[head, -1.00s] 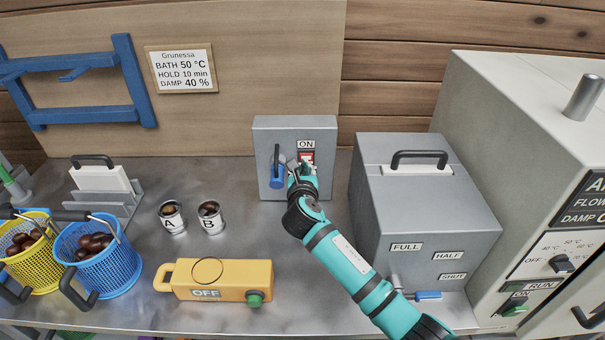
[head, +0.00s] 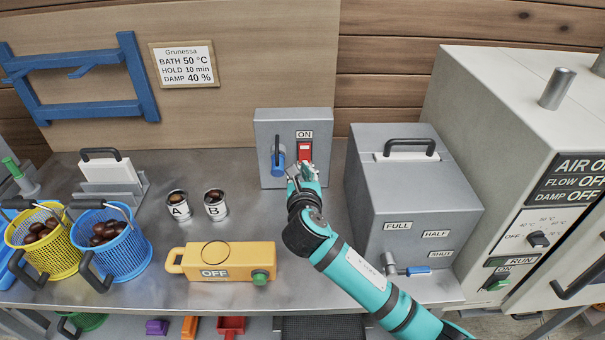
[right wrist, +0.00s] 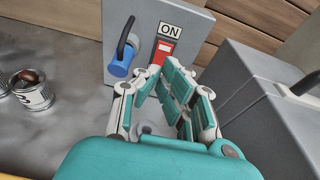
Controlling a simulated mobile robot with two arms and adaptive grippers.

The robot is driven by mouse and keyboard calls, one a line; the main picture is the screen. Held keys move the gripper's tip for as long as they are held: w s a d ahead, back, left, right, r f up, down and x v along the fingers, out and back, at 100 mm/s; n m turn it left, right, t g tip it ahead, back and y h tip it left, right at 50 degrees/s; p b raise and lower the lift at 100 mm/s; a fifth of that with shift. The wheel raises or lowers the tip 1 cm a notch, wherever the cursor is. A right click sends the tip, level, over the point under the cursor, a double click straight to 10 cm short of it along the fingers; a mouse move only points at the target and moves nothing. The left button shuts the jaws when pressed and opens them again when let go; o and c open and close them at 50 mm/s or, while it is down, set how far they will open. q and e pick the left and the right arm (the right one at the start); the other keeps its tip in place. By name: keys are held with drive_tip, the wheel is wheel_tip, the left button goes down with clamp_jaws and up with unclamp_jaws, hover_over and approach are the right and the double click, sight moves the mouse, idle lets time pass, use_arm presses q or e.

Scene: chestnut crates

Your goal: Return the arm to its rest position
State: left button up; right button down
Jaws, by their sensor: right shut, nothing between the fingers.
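My right gripper (head: 303,178) is at the end of the teal arm reaching up from the lower right. It is shut and empty, just in front of the grey switch box (head: 290,125). In the right wrist view its fingers (right wrist: 172,84) are close together below the red switch (right wrist: 163,52). The red switch also shows in the head view (head: 305,151), under a label reading ON. A blue-handled lever (head: 278,155) hangs left of the switch. I cannot tell from the head view how wide the gap to the box is. My left gripper is not in view.
A grey lidded box (head: 410,185) with a blue-handled tap (head: 417,269) stands right of my arm, near a large pale machine (head: 480,110). A yellow OFF unit (head: 225,262), cups A (head: 179,208) and B (head: 215,207), and yellow (head: 55,262) and blue (head: 125,258) chestnut baskets stand left.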

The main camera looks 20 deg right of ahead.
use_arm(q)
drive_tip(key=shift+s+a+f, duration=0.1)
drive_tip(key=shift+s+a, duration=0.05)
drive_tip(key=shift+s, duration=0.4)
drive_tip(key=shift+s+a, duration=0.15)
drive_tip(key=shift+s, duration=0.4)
use_arm(e)
drive_tip(key=shift+s+r, duration=0.15)
drive_tip(key=shift+s, duration=0.15)
